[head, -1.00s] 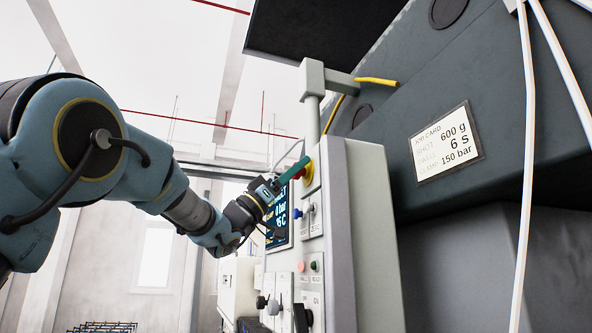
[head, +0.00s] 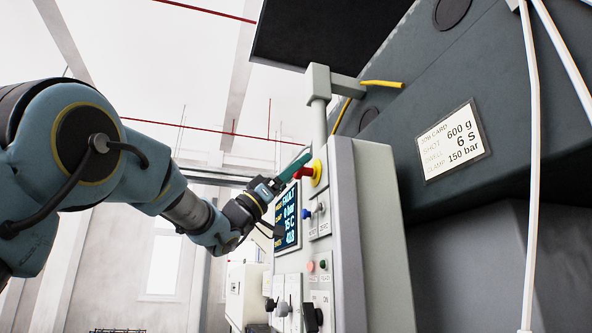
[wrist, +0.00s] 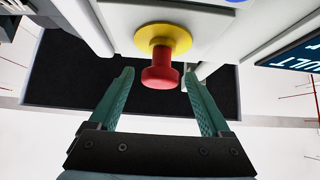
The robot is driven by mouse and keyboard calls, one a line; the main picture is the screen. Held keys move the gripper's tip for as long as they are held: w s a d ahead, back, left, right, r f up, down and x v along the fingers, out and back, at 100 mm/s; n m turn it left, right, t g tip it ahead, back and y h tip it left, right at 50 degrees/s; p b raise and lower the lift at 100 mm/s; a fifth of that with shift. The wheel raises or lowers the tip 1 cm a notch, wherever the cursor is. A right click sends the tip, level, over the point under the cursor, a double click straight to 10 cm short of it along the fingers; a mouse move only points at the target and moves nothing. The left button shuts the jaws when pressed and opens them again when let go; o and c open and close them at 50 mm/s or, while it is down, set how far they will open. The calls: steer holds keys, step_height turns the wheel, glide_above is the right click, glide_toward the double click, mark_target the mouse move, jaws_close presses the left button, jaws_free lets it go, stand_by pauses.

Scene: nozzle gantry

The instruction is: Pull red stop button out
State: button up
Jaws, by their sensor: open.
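The red stop button (head: 304,172) sits on a yellow round base (head: 316,173) at the top of the grey control panel. In the wrist view the red button (wrist: 161,72) points out from its yellow collar (wrist: 163,38). My gripper (wrist: 158,80) is open, with its green fingers on either side of the button's outer end and gaps showing on both sides. In the head view my gripper (head: 297,168) reaches in from the left at the button; its fingers overlap there, so contact cannot be told from that side.
Below the button are a screen reading FAULT (head: 286,214), a blue knob (head: 307,213), small red and green buttons, and dark levers (head: 312,317). A post with a bracket (head: 318,95) rises above the panel. A job card (head: 452,141) is on the dark machine.

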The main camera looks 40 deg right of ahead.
steer(key=b+v, duration=0.6)
steer(key=v, duration=0.4)
steer(key=shift+a+f, duration=0.25)
steer(key=shift+f, duration=0.05)
steer(key=shift+w, duration=0.1)
